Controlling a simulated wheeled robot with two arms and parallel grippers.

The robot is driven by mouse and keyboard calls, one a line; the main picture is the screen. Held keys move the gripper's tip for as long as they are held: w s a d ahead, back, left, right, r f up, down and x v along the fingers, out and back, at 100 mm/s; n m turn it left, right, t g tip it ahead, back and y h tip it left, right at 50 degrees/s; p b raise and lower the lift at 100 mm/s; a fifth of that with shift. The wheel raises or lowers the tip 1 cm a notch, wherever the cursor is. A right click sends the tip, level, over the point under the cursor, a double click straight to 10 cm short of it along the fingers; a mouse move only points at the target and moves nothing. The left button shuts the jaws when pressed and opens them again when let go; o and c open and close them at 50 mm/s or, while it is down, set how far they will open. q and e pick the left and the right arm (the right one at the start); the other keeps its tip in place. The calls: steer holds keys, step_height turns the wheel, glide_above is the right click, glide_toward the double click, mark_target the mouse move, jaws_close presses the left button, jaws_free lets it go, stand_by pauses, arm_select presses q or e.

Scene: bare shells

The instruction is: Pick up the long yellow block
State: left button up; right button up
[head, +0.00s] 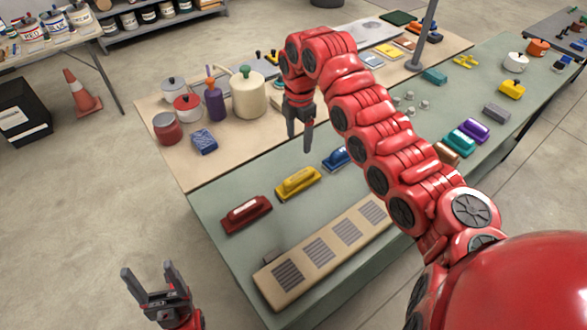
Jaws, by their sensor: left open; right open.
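A long yellow block (298,183) with a raised top lies on the grey-green table (226,253), between a dark red block (246,214) and a partly hidden blue block (337,159). My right gripper (299,141) points down with open, empty fingers. In the picture it is just above the yellow block, apart from it; its height over the table is hard to tell. My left gripper (155,277) is open and empty, off the table's near left side, with its fingers pointing up.
A beige board with grey striped pads (318,252) lies in front of the blocks. Pots and cans, including a cream jug (249,97), stand at the back left. My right arm hides the table's middle. Purple (473,131), teal (460,141) and yellow (512,89) items lie at the right.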

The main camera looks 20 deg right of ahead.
steer(key=p, duration=0.5)
glide_above(299, 175)
steer(key=f, duration=1)
steer(key=shift+s+a+f, duration=0.3)
steer(key=shift+s+f, duration=0.05)
steer(key=shift+d+f, duration=0.1)
steer(key=shift+f, duration=0.5)
steer(key=shift+f+p, duration=0.5)
steer(key=shift+p, duration=0.1)
steer(key=f, duration=0.3)
steer(key=shift+w+p, duration=0.3)
steer(key=shift+p, duration=0.1)
steer(key=shift+d+f, duration=0.15)
steer(key=shift+f, duration=0.4)
jaws_close()
